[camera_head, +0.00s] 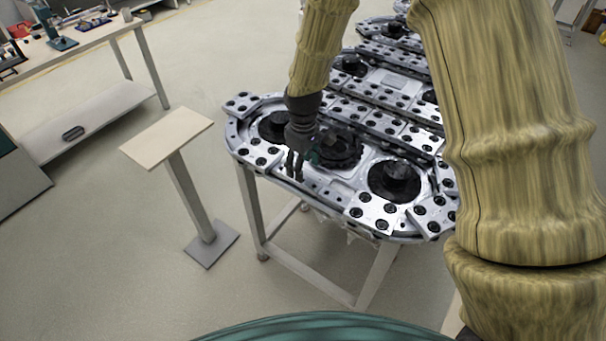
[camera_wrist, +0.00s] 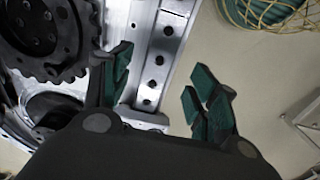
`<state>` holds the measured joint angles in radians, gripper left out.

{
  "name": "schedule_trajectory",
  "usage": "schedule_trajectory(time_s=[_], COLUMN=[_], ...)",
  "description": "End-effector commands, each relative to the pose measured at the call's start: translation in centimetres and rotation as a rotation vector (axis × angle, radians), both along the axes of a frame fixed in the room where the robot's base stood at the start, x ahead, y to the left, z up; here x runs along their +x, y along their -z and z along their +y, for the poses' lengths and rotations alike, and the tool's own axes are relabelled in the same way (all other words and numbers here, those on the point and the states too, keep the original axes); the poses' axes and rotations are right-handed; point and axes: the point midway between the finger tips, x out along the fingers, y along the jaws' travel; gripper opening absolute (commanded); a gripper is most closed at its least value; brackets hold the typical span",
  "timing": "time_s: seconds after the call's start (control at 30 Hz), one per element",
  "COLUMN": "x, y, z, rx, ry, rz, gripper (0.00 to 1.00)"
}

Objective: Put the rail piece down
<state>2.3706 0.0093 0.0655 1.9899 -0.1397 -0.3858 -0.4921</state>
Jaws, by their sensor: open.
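The ring track (camera_head: 345,195) is a silver table-height frame with rail pieces carrying dark round holes along its edge. My gripper (camera_head: 295,165) points down over its near-left edge. In the wrist view my gripper (camera_wrist: 162,62) has its two green-padded fingers spread apart, with nothing held between them. A silver strip with small dark holes (camera_wrist: 152,82) runs along the track edge, below and between the fingers, nearer the left finger. I cannot tell whether this strip is the rail piece or the bare track.
A small stand with a pale top (camera_head: 168,137) stands left of the track. A workbench (camera_head: 75,42) with a lower shelf is at the far left. Black toothed wheels (camera_wrist: 40,35) sit inside the track, close to the left finger. The floor between is clear.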

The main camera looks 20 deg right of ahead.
Motion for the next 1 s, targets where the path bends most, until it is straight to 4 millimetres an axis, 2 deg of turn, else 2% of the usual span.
schedule_trajectory(time_s=[0.3, 0.5, 0.7, 1.0], x=[0.1, 0.0, 0.0, 0.0], y=[-3.8, -5.6, -6.4, -6.5], z=[0.0, 0.0, 0.0, 0.0], rx=[0.0, 0.001, 0.001, 0.0], ry=[0.0, 0.0, -0.001, 0.0], rz=[-0.004, -0.001, -0.001, 0.0], gripper=[0.6, 0.6, 0.6, 0.6])
